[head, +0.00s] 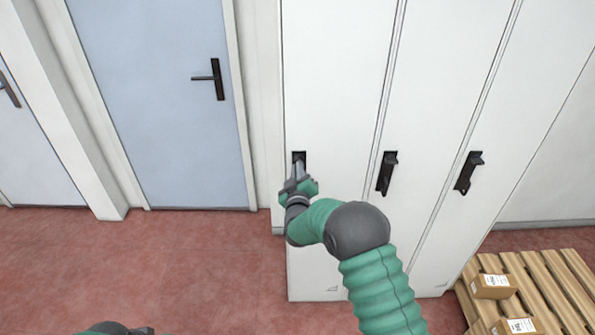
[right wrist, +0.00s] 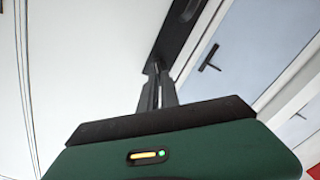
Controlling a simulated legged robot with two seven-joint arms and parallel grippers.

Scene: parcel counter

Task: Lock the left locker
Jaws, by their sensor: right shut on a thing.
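The left locker (head: 335,85) is the leftmost of three tall white lockers in the head view. Its black latch plate (head: 299,155) is at the door's left edge, partly hidden by my right gripper (head: 298,174). In the right wrist view the dark latch plate (right wrist: 183,35) runs up to the top edge. There, my right gripper's fingers (right wrist: 157,80) are close together at the plate's lower part, shut on the latch's small knob, which they mostly hide. The door looks closed. My left gripper is not in view.
The middle locker's latch (head: 387,172) and the right locker's latch (head: 467,172) are free. A blue door (head: 160,100) with a black handle (head: 212,79) is to the left. A wooden pallet (head: 555,280) with small boxes (head: 492,286) stands at the lower right. The red floor (head: 200,265) at left is clear.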

